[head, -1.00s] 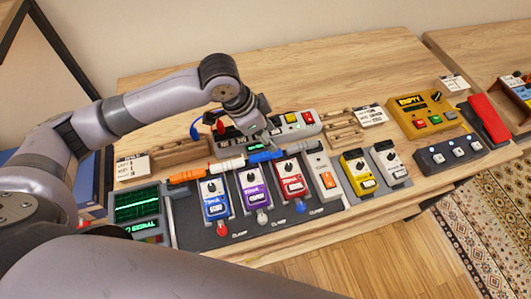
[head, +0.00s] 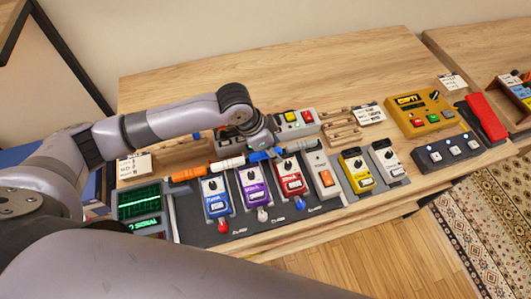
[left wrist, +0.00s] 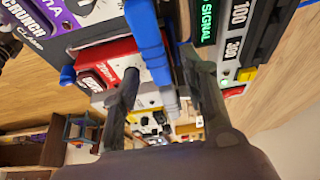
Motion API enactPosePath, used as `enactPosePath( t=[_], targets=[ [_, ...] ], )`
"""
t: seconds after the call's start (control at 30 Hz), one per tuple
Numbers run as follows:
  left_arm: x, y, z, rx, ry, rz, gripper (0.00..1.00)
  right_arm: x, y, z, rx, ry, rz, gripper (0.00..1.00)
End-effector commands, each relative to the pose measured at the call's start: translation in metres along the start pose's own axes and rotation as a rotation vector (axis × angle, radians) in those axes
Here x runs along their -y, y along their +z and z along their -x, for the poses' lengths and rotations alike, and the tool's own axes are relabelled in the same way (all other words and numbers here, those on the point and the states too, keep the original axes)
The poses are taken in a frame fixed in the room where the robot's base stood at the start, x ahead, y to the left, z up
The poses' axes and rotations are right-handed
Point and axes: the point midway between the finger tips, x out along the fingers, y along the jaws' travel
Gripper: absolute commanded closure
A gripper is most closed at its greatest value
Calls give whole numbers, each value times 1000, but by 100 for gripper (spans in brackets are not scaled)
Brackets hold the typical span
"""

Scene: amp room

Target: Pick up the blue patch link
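The blue patch link (head: 259,156) lies above the pedal row in the head view, between a white link (head: 228,164) and the red pedal's top. In the left wrist view the blue link (left wrist: 150,45) stretches from the top edge down between my fingers. My left gripper (head: 270,150) is low over the link in the head view, its tips partly hidden by the wrist. In the left wrist view my left gripper (left wrist: 157,75) is open, with a finger on each side of the link and a gap visible on the left. My right gripper is not in view.
An orange link (head: 189,174) lies left of the white one. Several pedals stand close below: blue (head: 215,197), purple (head: 254,188), red (head: 291,178). A grey box with coloured buttons (head: 297,125) stands behind the gripper. The table's back (head: 300,70) is clear.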

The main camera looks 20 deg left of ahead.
Motion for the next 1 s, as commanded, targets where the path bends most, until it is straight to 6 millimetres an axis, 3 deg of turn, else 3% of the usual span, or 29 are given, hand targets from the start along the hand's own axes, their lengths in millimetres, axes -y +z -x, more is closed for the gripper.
enactPosePath(
  t=[0.7,1.0],
  targets=[
    [0,2,-4,0,0,1,60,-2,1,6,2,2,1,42],
    [0,2,-4,0,0,1,79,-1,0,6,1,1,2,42]
  ],
)
